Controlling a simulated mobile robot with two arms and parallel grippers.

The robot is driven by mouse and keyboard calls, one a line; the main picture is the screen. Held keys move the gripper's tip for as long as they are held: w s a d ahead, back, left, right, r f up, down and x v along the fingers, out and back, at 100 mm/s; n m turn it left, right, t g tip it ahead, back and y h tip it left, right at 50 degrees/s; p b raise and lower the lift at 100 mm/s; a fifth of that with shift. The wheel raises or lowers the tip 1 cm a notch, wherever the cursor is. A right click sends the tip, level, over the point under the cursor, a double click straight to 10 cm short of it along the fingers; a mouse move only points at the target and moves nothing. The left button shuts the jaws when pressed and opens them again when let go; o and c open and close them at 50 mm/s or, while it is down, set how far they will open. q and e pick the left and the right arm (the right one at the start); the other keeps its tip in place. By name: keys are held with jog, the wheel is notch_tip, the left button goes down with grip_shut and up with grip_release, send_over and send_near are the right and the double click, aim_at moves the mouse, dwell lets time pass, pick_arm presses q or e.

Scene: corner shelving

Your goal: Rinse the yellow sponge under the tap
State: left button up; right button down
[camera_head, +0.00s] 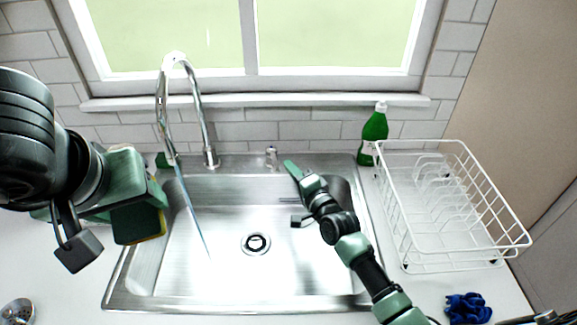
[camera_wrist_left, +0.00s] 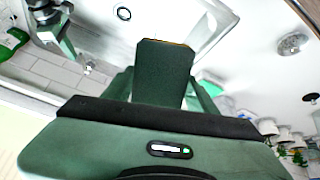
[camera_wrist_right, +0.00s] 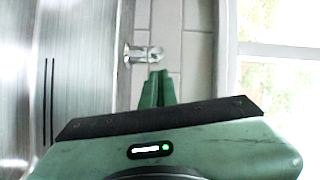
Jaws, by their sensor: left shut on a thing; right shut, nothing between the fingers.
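The sponge (camera_head: 139,227) shows a dark green face and a thin yellow edge. My left gripper (camera_head: 128,200) is shut on it, above the sink's left rim and left of the water. In the left wrist view the sponge (camera_wrist_left: 163,72) sticks out between the fingers. The chrome tap (camera_head: 162,95) arches over the sink (camera_head: 230,287), and a thin stream of water (camera_head: 190,205) runs from it into the basin. My right gripper (camera_head: 291,168) is shut and empty, just right of the small tap handle (camera_head: 271,157). The handle also shows beyond its fingertips in the right wrist view (camera_wrist_right: 143,54).
A green soap bottle (camera_head: 373,132) stands behind the sink's right corner. A white wire dish rack (camera_head: 405,222) is on the right counter, with a blue cloth (camera_head: 467,308) in front. A metal strainer (camera_head: 17,312) lies at the front left. A window sill is behind the tap.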

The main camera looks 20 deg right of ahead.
aim_at(280, 172)
pick_arm(q)
jog(key=shift+s+a+r, duration=0.1)
jog(key=shift+s+r, duration=0.05)
jog(key=shift+r, duration=0.1)
pick_arm(e)
jog(key=shift+a, duration=0.5)
pick_arm(q)
jog(key=shift+f, duration=0.1)
pick_arm(e)
jog(key=shift+f, duration=0.1)
pick_arm(q)
jog(key=shift+r+p, duration=0.5)
jog(key=shift+r, duration=0.05)
pick_arm(e)
jog(key=a, duration=0.2)
jog(key=shift+s+a, duration=0.1)
jog(key=shift+a, duration=0.2)
pick_arm(q)
jog(key=shift+d, duration=0.25)
pick_arm(e)
jog(key=shift+d, duration=0.1)
